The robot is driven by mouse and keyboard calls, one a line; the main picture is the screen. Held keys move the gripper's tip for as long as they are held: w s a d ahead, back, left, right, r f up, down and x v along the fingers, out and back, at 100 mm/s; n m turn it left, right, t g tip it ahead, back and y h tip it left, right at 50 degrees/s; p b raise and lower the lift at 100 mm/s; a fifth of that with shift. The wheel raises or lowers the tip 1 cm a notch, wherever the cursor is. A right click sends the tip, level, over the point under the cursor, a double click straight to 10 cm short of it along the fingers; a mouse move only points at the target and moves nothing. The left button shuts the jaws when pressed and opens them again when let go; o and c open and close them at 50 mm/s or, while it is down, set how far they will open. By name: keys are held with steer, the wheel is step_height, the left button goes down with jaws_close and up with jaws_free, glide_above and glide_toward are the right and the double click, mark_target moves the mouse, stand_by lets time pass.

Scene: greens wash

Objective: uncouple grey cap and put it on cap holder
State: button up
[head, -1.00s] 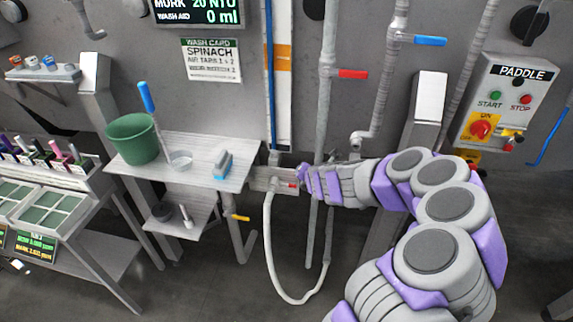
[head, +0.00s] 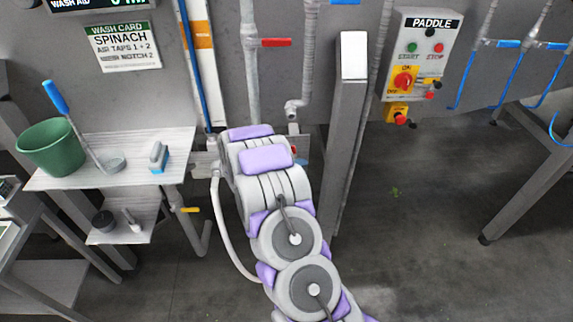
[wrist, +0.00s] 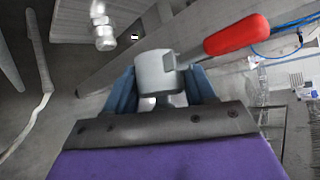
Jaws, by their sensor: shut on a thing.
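The grey cap (wrist: 158,72) shows in the wrist view as a short metal cylinder with a red lever handle (wrist: 237,35) sticking out to the upper right. My gripper (wrist: 160,88) is shut on the cap, with one dark blue finger on each side of it. The cap looks clear of any pipe. In the head view my arm hides the gripper and the cap; only a little red shows beside the arm. I cannot make out the cap holder with certainty in either view.
A downturned pipe end (head: 293,108) hangs behind my arm; a fitting (wrist: 104,35) shows in the wrist view. A grey post (head: 347,130) and the paddle box (head: 421,58) stand right. The shelf (head: 130,175) holds a green bucket (head: 52,148).

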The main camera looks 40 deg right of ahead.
step_height(320, 180, down, 11)
steer(key=s+n+t+h+b, duration=0.1)
steer(key=n+h, duration=0.3)
steer(key=n, duration=0.1)
steer(key=shift+s+a+r+n+t+h, duration=0.2)
steer(key=shift+s+n+t+h, duration=0.1)
steer(key=shift+s, duration=0.1)
steer(key=w+d, duration=0.2)
steer(key=w, duration=0.1)
steer(key=w+d, duration=0.1)
steer(key=shift+w+b, duration=0.3)
steer(key=shift+b, duration=0.1)
steer(key=shift+a+r+p, duration=0.1)
steer(key=shift+p, duration=0.35)
stand_by(1.1)
steer(key=shift+w+d+b, duration=0.25)
steer(key=shift+w+d, duration=0.35)
steer(key=shift+w, duration=0.35)
steer(key=shift+w+d+b, duration=0.25)
steer(key=shift+w+d, duration=0.3)
steer(key=shift+w, duration=0.4)
stand_by(0.4)
